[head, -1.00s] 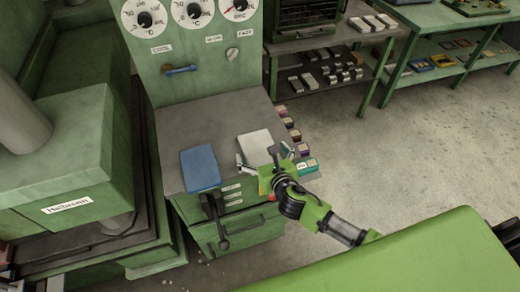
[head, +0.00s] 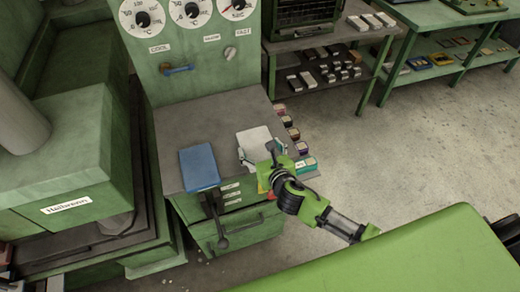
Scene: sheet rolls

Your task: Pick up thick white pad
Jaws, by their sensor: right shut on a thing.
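The thick white pad (head: 256,139) lies on the right part of the grey top of the green control cabinet, near its front edge. My right gripper (head: 260,155) reaches in from the lower right and is shut on the near part of the pad. The fingers and wrist hide the pad's near edge. I cannot tell whether the pad is lifted off the top. My left gripper is not in view.
A blue pad (head: 199,167) lies left of the white pad. Several small coloured buttons (head: 294,134) line the cabinet's right edge. A dark lever (head: 217,220) hangs at the front. A green press (head: 60,150) stands at left. The concrete floor (head: 370,160) at right is clear.

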